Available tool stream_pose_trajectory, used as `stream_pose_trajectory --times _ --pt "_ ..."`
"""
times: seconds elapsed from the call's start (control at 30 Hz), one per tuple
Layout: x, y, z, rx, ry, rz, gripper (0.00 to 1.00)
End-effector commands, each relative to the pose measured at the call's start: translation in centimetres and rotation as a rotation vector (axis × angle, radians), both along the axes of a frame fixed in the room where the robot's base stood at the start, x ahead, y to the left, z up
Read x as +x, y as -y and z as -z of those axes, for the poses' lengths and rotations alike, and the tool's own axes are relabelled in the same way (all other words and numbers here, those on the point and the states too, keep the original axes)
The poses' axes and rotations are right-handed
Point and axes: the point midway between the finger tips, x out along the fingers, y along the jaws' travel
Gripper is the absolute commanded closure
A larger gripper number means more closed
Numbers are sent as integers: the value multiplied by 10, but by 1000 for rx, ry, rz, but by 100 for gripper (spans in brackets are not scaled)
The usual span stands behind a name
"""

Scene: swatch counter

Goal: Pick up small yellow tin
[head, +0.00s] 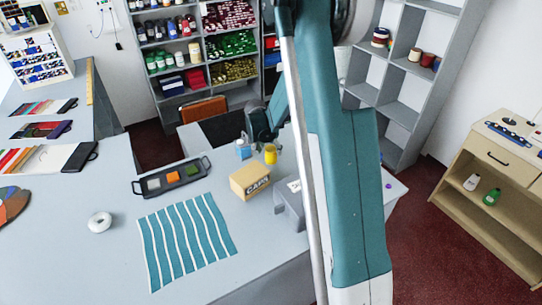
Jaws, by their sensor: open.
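The small yellow tin (270,154) stands upright on the grey counter (120,240), near its far edge and behind the cardboard box. My gripper (262,138) is a small dark shape at the end of my teal arm, just above and behind the tin. It is open, and the tin is not held. The fingertips are small and partly blurred, so I cannot tell exactly how far they are from the tin.
A small blue item (243,149) stands just left of the tin. A cardboard box (250,179) is in front of it, and a grey block-like thing (290,207) is nearby. A dark tray (172,179) with swatches and striped cloth (187,240) lie left. The front left counter is mostly clear.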

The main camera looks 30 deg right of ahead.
Motion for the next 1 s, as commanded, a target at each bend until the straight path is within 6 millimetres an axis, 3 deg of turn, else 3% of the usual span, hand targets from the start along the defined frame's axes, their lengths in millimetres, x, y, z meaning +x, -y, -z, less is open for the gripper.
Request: stream_pose_trajectory --times 0.37,1.0 --pt "3 3 7 0 0 0 48" --pt "14 16 46 0 0 0 48"
